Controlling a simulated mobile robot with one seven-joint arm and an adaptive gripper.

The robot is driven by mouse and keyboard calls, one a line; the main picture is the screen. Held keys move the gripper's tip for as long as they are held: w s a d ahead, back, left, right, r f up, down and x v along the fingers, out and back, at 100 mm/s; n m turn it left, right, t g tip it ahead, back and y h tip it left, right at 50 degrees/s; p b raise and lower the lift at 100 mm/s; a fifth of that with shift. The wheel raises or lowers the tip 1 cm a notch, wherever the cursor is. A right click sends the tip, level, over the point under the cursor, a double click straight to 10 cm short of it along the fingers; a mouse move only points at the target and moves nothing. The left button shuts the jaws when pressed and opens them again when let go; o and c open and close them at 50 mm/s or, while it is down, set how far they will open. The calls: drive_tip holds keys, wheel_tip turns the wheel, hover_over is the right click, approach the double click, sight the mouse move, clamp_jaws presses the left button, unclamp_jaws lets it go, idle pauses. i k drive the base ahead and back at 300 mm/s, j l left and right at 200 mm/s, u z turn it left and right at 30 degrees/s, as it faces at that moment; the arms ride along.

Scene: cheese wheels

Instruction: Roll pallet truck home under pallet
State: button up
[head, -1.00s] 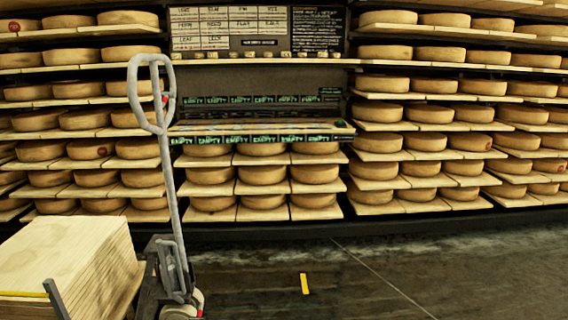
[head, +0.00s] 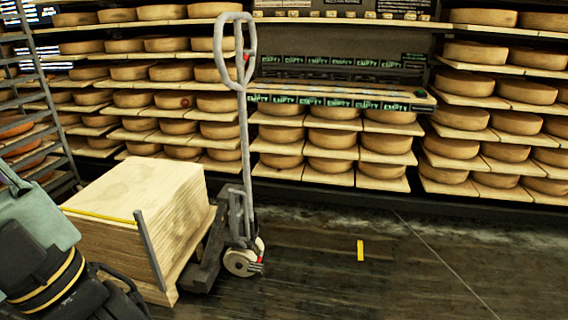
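The pallet truck (head: 246,180) stands in the middle left of the head view, with its grey loop handle upright. Its white wheels with red parts rest on the dark floor. Its dark body (head: 208,252) is close against the right side of a pallet stacked with pale boards (head: 140,195). How far its forks reach under the pallet is hidden by the stack. A grey post and a yellow strap show on the stack's near side.
Shelves of cheese wheels (head: 330,138) line the back wall, with a bay of green EMPTY labels in the middle. A metal rack (head: 40,90) stands at the far left. The floor (head: 420,270) on the right is clear, with a yellow mark (head: 360,250) on it.

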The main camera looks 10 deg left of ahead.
sight(246, 246)
drive_tip(key=i+j, duration=1.45)
drive_tip(key=j, duration=0.25)
drive_tip(key=k, duration=0.3)
drive_tip(key=l+u, duration=0.05)
